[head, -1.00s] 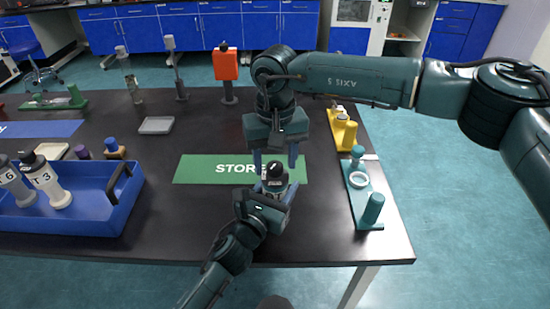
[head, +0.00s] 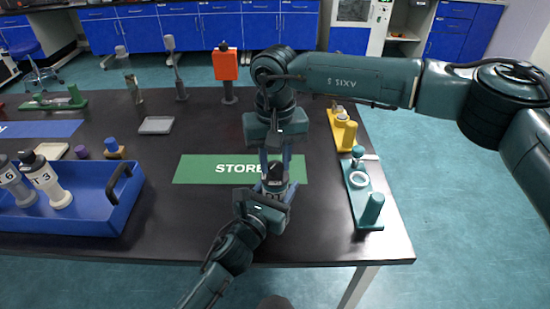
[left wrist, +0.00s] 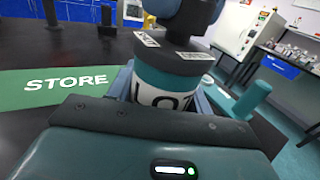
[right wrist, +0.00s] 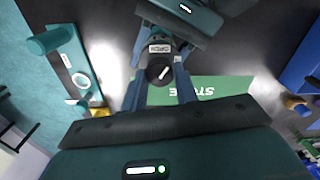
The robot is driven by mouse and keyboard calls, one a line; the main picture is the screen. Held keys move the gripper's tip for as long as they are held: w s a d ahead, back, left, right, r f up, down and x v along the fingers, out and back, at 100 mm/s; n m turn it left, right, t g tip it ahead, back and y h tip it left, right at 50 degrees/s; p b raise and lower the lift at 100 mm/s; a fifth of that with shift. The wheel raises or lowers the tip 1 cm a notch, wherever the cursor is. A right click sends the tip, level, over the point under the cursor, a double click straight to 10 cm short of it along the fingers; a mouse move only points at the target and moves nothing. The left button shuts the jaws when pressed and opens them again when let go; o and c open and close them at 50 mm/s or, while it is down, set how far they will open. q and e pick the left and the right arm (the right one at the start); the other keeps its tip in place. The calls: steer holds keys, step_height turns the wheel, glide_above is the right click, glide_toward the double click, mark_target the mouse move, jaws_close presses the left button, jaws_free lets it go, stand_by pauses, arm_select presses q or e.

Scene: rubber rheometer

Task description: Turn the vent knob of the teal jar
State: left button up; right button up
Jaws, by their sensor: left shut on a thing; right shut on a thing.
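The teal jar shows in the left wrist view (left wrist: 165,78) with a teal band, a white lettered label and a dark collar bearing small labels. My left gripper (head: 272,197) is shut on the jar's body and holds it upright at the green STORE mat. The dark vent knob (right wrist: 160,70) has a white pointer line, and a label that seems to read OPEN sits beside it. My right gripper (head: 275,166) comes down from above, shut on the knob with one finger on each side. The fingers partly hide the knob in the head view.
The green STORE mat (head: 210,170) lies under the arms. A teal stand (head: 361,197) is at the right table edge, with a yellow one (head: 343,131) behind it. A blue crate (head: 95,215) with bottles is at left. A grey tray (head: 156,125) and an orange block (head: 225,64) stand farther back.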

mark_target(275, 165)
steer(key=m, duration=1.1)
stand_by(0.3)
steer(key=shift+m, duration=0.3)
steer(key=o, duration=1)
steer(key=shift+r, duration=0.15)
step_height(275, 165, up, 12)
